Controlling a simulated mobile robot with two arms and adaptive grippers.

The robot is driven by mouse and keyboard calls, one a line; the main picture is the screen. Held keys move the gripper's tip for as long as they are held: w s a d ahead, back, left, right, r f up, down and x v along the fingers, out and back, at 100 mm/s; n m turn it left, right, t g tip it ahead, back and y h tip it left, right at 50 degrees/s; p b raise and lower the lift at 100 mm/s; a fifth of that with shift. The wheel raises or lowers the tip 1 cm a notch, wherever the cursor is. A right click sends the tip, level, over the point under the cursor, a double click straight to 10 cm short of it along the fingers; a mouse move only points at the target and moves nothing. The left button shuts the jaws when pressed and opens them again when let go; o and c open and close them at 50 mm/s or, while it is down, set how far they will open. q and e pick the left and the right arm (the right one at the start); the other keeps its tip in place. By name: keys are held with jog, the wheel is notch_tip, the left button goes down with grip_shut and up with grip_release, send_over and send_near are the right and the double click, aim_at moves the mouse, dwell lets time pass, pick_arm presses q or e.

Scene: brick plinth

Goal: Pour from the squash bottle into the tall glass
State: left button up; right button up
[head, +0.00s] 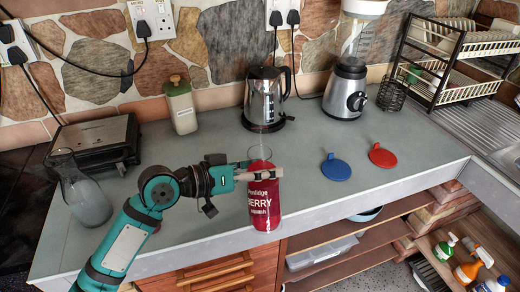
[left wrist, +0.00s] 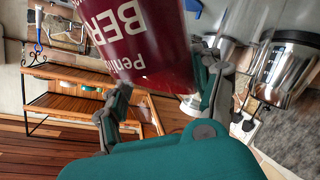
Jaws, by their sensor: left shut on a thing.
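The squash bottle (head: 264,208) is dark red with white "BERRY squash" lettering. It looks upright at the counter's front edge; I cannot tell whether its base touches the counter. My left gripper (head: 260,175) is shut on its upper part. In the left wrist view the bottle (left wrist: 140,40) fills the top middle, with its lettering upside down, between the gripper's fingers (left wrist: 163,108). A clear rim (head: 259,152) shows just above the gripper; I cannot tell whether it is the tall glass or part of the bottle. My right gripper is not in view.
A clear carafe (head: 83,200) stands at the left, near a black grill (head: 95,145). Blue (head: 336,168) and red (head: 383,156) discs lie at the right. The counter between is clear.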

aim_at(264, 184)
pick_arm(q)
jog(key=shift+m+t, duration=0.4)
jog(key=shift+m, duration=0.1)
notch_tip(264, 184, down, 5)
jog(key=b, duration=0.4)
jog(key=shift+s+b, duration=0.1)
jog(key=shift+b, duration=0.3)
jog(key=m+b, duration=0.2)
jog(key=b, duration=0.1)
jog(key=m+t+h+b, duration=0.1)
jog(key=b, duration=0.2)
jog(key=shift+s+d+r+m+h, duration=0.1)
jog(key=shift+d+r+m+h, duration=0.05)
jog(key=shift+r+m+h, duration=0.2)
jog(key=shift+r+m+t+b, duration=0.15)
jog(key=shift+m+t+b, duration=0.2)
jog(key=shift+b, duration=0.4)
jog(key=shift+r, duration=0.15)
